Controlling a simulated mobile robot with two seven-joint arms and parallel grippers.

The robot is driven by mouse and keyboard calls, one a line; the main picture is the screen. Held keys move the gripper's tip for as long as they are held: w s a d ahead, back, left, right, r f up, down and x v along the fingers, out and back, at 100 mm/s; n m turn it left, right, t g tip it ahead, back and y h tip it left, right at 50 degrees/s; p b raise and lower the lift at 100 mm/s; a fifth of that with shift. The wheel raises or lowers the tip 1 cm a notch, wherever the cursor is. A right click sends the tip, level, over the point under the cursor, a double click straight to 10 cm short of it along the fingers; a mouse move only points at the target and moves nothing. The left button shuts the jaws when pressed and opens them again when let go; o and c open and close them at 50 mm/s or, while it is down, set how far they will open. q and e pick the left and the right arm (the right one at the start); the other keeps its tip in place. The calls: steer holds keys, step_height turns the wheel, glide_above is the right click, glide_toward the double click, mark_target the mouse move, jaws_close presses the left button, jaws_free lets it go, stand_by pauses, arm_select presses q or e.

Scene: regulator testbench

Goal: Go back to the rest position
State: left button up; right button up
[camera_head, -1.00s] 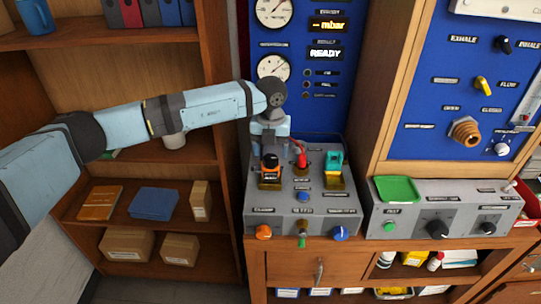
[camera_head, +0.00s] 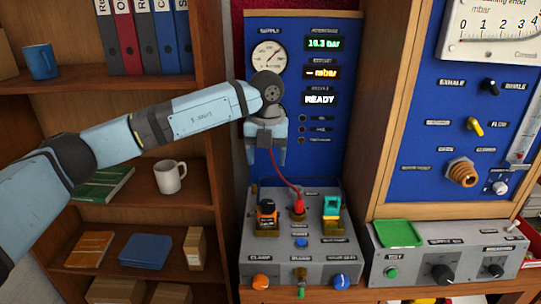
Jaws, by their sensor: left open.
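My left gripper (camera_head: 266,155) hangs in front of the blue gauge panel (camera_head: 318,150), fingers pointing down. It is open, and nothing shows between its fingers. It is above and apart from the grey test box (camera_head: 262,242). On the box stand a black and orange part (camera_head: 267,212), a red plug (camera_head: 298,205) with a red hose, and a teal part (camera_head: 332,206). The red hose runs up behind or beside the gripper; I cannot tell whether it touches. My right gripper is not in view.
A wooden shelf on the left holds a white mug (camera_head: 170,177), a blue mug (camera_head: 41,61), binders, books and cartons. At right are a grey control box (camera_head: 465,252) with a green tray (camera_head: 399,233), and a second blue panel (camera_head: 425,120) with knobs and a brass fitting (camera_head: 462,172).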

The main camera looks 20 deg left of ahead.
arm_select(q)
steer(key=s+d+f+m+g+h+p, duration=0.1)
steer(key=s+d+f+g+h, duration=0.1)
steer(key=s+d+f+h, duration=0.35)
steer(key=s+d+f+m+g+h+p, duration=0.1)
steer(key=s+d+f+m+h, duration=0.15)
steer(key=d, duration=0.55)
steer(key=s+d+r+n+t+h+p, duration=0.1)
steer(key=s+d+n+h+p, duration=0.1)
steer(key=s+d+n+h, duration=0.55)
steer(key=s+a+f+n+t+y+p, duration=0.2)
steer(key=s+a+f+n+t+y, duration=0.25)
steer(key=a+f+n+t, duration=0.6)
steer(key=s+a+f+n+t+y+p, duration=0.1)
steer(key=s+a+f+n+t+y, duration=0.5)
steer(key=n, duration=0.8)
steer(key=s+a+f+n+g+y, duration=0.2)
steer(key=s+a+f+g, duration=0.1)
steer(key=s+f, duration=0.5)
steer(key=shift+s+a+f+g+p, duration=0.4)
steer(key=shift+s+a+p, duration=0.1)
steer(key=shift+a, duration=0.4)
jaws_close()
